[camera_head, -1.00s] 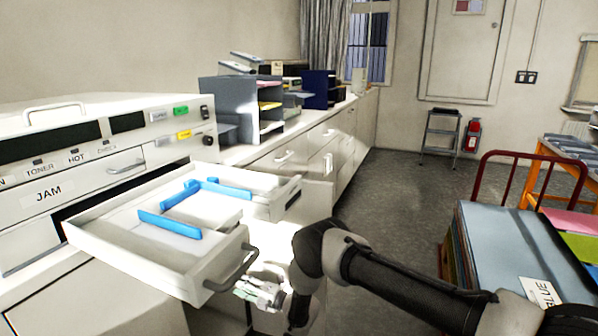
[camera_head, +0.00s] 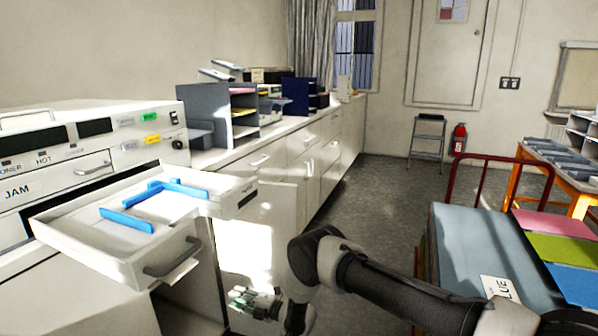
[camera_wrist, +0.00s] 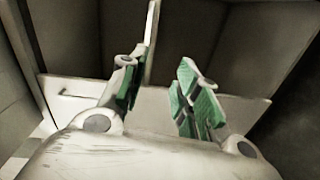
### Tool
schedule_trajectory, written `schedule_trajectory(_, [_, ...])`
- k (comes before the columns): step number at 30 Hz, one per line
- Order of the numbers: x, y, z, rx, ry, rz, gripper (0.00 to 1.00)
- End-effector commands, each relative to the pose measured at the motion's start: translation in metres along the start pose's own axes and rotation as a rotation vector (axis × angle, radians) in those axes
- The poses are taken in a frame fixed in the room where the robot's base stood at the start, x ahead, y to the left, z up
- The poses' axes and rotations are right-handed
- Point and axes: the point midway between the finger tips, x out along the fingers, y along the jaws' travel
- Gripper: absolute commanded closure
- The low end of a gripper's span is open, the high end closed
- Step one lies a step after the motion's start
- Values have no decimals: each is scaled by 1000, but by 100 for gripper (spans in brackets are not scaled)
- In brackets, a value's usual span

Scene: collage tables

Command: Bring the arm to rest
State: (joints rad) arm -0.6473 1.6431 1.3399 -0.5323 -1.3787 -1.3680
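My gripper (camera_head: 256,300) is low in the head view, below and to the right of the open paper tray (camera_head: 95,258) and apart from its grey handle (camera_head: 172,257). In the wrist view my gripper (camera_wrist: 158,95) shows two green-padded fingers spread apart with nothing between them. My arm reaches in from the lower right, bent at the elbow. The tray is pulled out of the copier (camera_head: 70,150) and holds blue guides (camera_head: 155,192) and white paper.
A cart with stacked coloured sheets (camera_head: 470,240) and a red rail (camera_head: 500,160) stands at the right. White cabinets (camera_head: 310,165) run along the left wall. Grey floor (camera_head: 390,200) is open between them. A step stool (camera_head: 427,135) and extinguisher (camera_head: 458,139) stand at the back.

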Motion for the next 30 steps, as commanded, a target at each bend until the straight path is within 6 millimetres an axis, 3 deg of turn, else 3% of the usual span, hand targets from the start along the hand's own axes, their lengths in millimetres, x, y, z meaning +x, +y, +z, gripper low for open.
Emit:
schedule_trajectory(5, [-5,-29,8,103,-45,-116,68])
schedule_trajectory(11, [-29,-81,15,257,-134,-302,68])
schedule_trajectory(16, [-69,-130,18,420,-261,-504,68])
schedule_trajectory(19, [-98,-141,23,541,-385,-641,68])
schedule_trajectory(23, [-147,-119,40,720,-614,-798,68])
schedule_trajectory(26, [-189,-78,52,856,-811,-877,68])
schedule_trajectory(30, [-254,2,60,1041,-1088,-929,68])
